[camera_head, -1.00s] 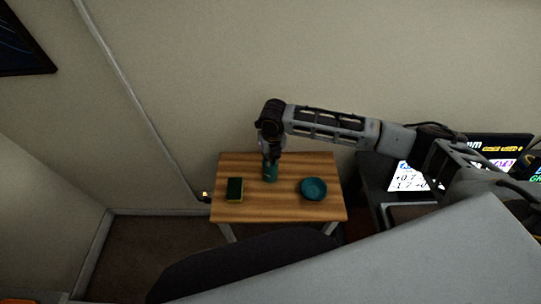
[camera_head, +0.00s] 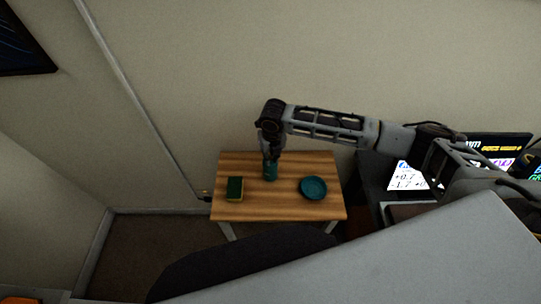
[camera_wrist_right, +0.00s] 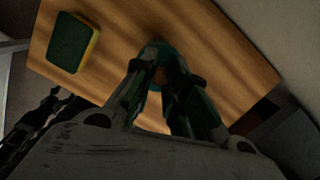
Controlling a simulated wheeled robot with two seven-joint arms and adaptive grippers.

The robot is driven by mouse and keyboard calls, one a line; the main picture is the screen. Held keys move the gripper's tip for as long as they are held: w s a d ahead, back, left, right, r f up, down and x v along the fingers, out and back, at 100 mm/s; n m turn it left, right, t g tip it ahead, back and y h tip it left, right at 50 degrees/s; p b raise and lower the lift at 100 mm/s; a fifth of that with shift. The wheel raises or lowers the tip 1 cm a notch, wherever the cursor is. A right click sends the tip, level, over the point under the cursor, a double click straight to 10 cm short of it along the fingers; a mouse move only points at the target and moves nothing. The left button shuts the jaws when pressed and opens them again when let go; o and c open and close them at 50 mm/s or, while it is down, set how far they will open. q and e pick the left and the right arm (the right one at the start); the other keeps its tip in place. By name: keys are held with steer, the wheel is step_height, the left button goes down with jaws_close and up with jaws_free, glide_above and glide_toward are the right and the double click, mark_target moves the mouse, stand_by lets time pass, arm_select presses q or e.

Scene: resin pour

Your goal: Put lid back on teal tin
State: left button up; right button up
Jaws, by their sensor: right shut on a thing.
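A teal round shape (camera_wrist_right: 156,46) shows just past the fingertips. I cannot tell whether the lid touches the tin's rim.
A green and yellow sponge (camera_head: 235,189) lies left of the tin. The wooden table (camera_head: 270,211) is bare in front. A dark chair back (camera_head: 240,262) is nearer, and a lit screen (camera_head: 410,177) is at the right.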

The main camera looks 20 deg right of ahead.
steer(key=shift+p, duration=0.45)
stand_by(0.4)
stand_by(0.3)
steer(key=o, duration=0.8)
steer(key=shift+o, duration=0.5)
steer(key=o, duration=0.4)
steer(key=shift+r, duration=0.1)
steer(key=shift+r+p, duration=1.2)
steer(key=shift+p, duration=0.15)
steer(key=shift+r, duration=2.15)
